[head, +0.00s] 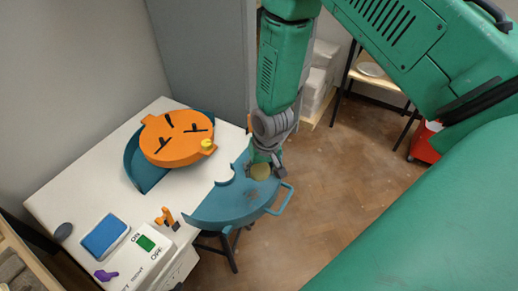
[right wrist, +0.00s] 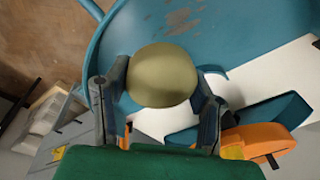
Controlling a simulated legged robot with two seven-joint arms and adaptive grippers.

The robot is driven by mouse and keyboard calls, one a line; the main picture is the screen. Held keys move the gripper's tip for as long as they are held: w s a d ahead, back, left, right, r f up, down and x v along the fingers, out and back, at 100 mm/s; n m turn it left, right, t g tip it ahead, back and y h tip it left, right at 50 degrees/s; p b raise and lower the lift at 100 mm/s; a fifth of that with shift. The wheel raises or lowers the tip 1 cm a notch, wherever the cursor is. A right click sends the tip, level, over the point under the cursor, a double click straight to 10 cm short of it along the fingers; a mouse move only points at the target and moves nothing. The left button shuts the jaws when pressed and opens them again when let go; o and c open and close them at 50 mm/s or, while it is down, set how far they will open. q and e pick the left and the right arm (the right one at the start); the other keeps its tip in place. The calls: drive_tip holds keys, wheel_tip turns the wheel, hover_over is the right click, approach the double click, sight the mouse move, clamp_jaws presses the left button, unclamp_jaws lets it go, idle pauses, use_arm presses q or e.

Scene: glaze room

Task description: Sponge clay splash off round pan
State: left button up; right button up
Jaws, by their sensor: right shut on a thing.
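My right gripper (head: 265,164) is shut on a round olive-yellow sponge (head: 260,172), low over the blue round pan (head: 222,207). In the right wrist view the sponge (right wrist: 162,75) sits between the two grey fingers (right wrist: 157,92). Brown clay splash (right wrist: 182,18) marks the pan (right wrist: 235,35) in patches beyond the sponge. In the head view, darker marks show on the pan beside the sponge. I cannot tell whether the sponge touches the pan. My left gripper is not in view.

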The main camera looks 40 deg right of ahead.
sight(259, 166)
wheel_tip(259, 166, up, 3)
drive_tip(key=p, duration=0.3)
idle(0.9)
